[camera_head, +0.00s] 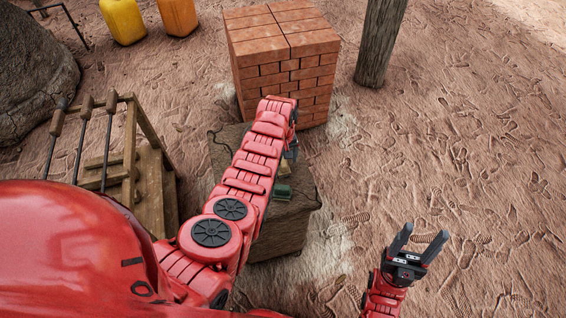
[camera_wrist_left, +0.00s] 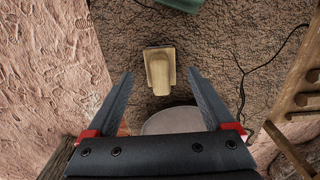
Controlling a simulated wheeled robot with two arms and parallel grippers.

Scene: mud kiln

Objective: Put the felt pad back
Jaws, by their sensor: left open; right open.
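My left gripper (camera_head: 291,152) hangs over a rough brown block (camera_head: 222,150), largely behind its own arm in the head view. In the left wrist view the left gripper (camera_wrist_left: 159,72) is open and empty. A tan block-like piece with a dark far edge (camera_wrist_left: 160,76) shows between its fingertips; whether they touch is unclear. A grey rounded flat piece (camera_wrist_left: 172,121) lies nearer the palm, partly hidden by the gripper. I cannot tell which of these is the felt pad. My right gripper (camera_head: 418,248) is open and empty above bare ground.
A green object (camera_head: 284,192) lies on the block, also at the top of the left wrist view (camera_wrist_left: 182,4). A brick stack (camera_head: 285,60) stands behind, a wooden rack (camera_head: 150,190) left, a post (camera_head: 380,40) at back right.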

